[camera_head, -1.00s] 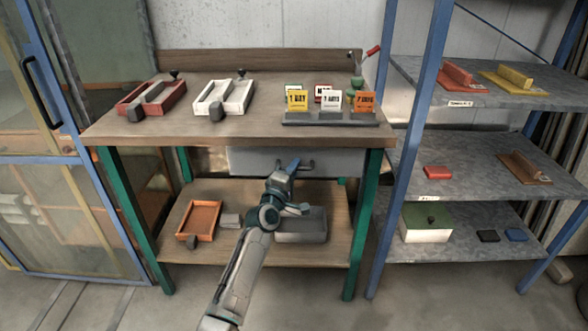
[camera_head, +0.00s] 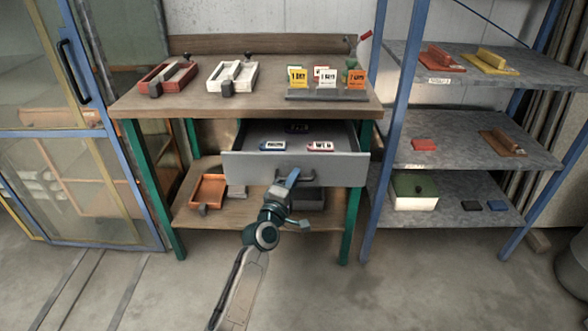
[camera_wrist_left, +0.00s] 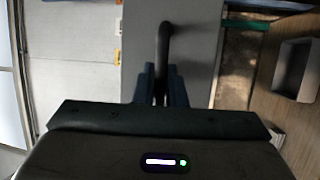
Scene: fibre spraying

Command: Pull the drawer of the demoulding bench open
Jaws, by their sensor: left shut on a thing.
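The demoulding bench (camera_head: 190,105) has a wooden top and green legs. Its grey drawer (camera_head: 245,168) stands pulled out below the top, and several tags, among them a blue one (camera_head: 273,146) and a red one (camera_head: 320,146), lie inside. My left gripper (camera_head: 290,180) is at the drawer's front, shut on the dark handle (camera_head: 308,177). In the left wrist view the handle (camera_wrist_left: 165,45) runs between the fingers (camera_wrist_left: 160,85), in front of the grey drawer front (camera_wrist_left: 190,30). My right gripper is not in view.
A red mould (camera_head: 168,77), a white mould (camera_head: 232,77) and a card holder (camera_head: 327,95) stand on the bench top. An orange tray (camera_head: 208,190) and a grey bin (camera_head: 310,199) are on the lower shelf. A blue-framed rack (camera_head: 460,150) stands right. The floor in front is clear.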

